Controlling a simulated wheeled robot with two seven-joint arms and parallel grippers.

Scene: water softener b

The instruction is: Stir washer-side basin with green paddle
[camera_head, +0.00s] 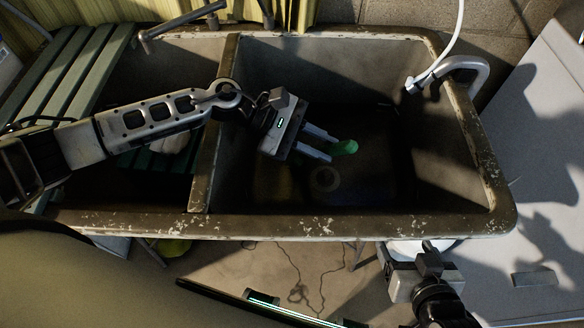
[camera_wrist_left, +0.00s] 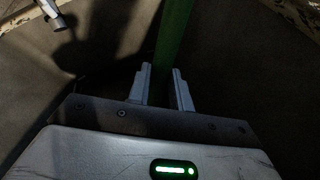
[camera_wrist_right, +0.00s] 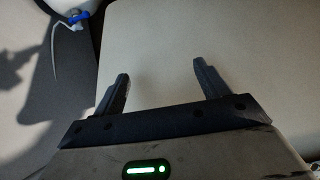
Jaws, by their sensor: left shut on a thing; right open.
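The double sink has a right basin (camera_head: 440,150) on the side of the white washer (camera_head: 545,130). My left gripper (camera_head: 322,146) is inside that basin, shut on the green paddle (camera_head: 344,147). In the left wrist view the paddle's green shaft (camera_wrist_left: 174,40) runs up from between the fingers. In the head view only a short green piece shows past the fingertips; its lower part is hard to make out in the dark basin. My right gripper (camera_wrist_right: 162,82) is open and empty, with a pale flat surface beyond it. In the head view my right gripper (camera_head: 415,250) is in front of the sink's front rim.
A divider wall (camera_head: 215,130) separates the two basins. A green slatted board (camera_head: 75,75) lies over the left basin. A white hose with a grey hooked end (camera_head: 465,68) hangs at the right basin's back right corner. A round drain-like shape (camera_head: 325,179) shows on the basin floor.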

